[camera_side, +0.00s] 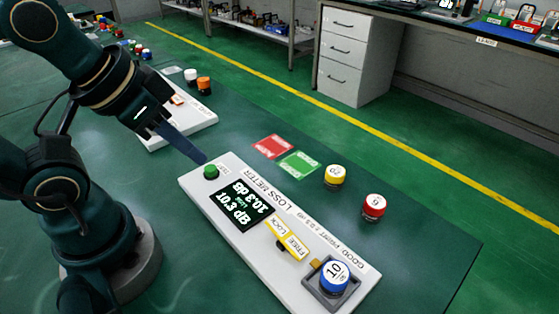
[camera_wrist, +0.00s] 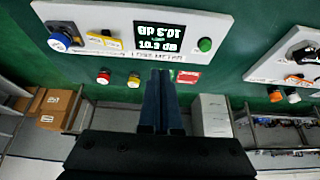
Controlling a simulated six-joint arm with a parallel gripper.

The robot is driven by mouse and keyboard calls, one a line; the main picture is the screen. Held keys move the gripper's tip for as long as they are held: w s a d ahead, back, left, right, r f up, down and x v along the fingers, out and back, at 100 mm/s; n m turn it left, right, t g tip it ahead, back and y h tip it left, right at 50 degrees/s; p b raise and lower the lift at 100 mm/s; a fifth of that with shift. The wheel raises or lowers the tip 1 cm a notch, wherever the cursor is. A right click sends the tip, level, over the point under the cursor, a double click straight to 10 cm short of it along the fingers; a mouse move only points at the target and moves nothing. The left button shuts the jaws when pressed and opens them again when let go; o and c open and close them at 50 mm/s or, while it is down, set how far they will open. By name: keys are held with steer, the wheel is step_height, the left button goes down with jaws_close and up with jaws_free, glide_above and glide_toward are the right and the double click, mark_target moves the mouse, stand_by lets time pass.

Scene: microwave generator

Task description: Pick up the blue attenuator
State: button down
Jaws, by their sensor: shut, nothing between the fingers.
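The blue attenuator (camera_side: 335,275) is a round cap with a white top marked 10. It sits in the square socket at the near right end of the white loss meter (camera_side: 291,284). In the wrist view the blue attenuator (camera_wrist: 60,41) is at the upper left. The meter's screen (camera_side: 242,204) reads 10.3 dB, and a yellow lock/free lever (camera_side: 287,239) lies beside the socket. My gripper (camera_side: 204,161) is shut and empty, near the meter's far left end by the green button (camera_side: 211,171). The closed fingers also show in the wrist view (camera_wrist: 160,75).
A yellow cap (camera_side: 335,177) and a red cap (camera_side: 374,207) stand on the green table right of the meter. Red (camera_side: 272,147) and green (camera_side: 299,163) labels lie behind it. Another white device (camera_side: 180,119) with white and orange caps stands farther back.

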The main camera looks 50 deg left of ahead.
steer(key=c, duration=1.5)
jaws_free()
steer(key=shift+c, duration=0.2)
steer(key=o, duration=1.3)
